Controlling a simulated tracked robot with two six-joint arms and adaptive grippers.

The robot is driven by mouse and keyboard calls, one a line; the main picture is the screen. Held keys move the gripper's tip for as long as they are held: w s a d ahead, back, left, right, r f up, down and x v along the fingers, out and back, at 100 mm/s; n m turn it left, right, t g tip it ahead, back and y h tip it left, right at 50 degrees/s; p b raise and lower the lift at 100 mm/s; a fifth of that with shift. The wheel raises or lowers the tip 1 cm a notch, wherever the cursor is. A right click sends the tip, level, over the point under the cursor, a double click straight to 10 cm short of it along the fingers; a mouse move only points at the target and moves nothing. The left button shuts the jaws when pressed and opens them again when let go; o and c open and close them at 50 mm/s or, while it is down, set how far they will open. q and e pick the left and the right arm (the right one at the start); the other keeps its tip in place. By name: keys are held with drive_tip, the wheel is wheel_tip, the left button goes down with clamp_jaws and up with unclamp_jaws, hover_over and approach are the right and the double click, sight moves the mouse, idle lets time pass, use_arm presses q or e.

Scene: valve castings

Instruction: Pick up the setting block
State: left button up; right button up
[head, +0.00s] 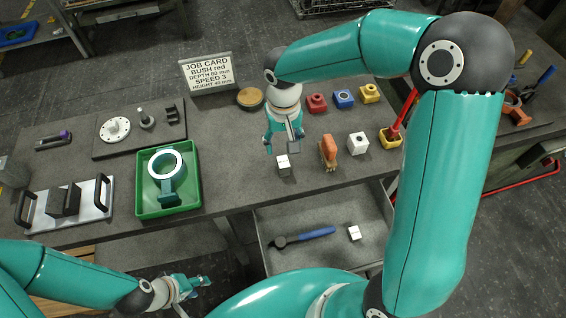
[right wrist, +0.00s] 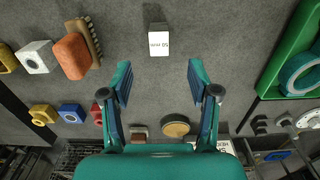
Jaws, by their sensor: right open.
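A small setting block (head: 283,165) with a white top face stands on the grey bench. In the right wrist view the block (right wrist: 158,42) carries a label that looks like 80 mm, upside down. My right gripper (head: 284,146) is over the bench by the block. In the right wrist view the right gripper (right wrist: 160,82) is open and empty, and the block lies beyond its fingertips, roughly centred between them. A second white-topped block (head: 354,233) lies in the open drawer. My left gripper (head: 188,289) is low in front of the bench; its jaw opening is unclear.
An orange brush (head: 328,151) and a white block with a hole (head: 358,143) stand right of the block. Red (head: 317,103), blue (head: 343,98) and yellow blocks stand behind. A green tray (head: 142,191) is left. The drawer (head: 262,258) holds a blue-handled hammer (head: 304,237).

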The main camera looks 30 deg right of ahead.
sight(283, 161)
wheel_tip(283, 161, down, 5)
drive_tip(key=f, duration=0.1)
drive_tip(key=f+p, duration=0.1)
drive_tip(key=f, duration=0.2)
drive_tip(key=shift+w+d+f+p, duration=0.2)
drive_tip(key=shift+w+p, duration=0.1)
drive_tip(key=shift+w, duration=0.05)
drive_tip(key=shift+f, duration=0.5)
clamp_jaws()
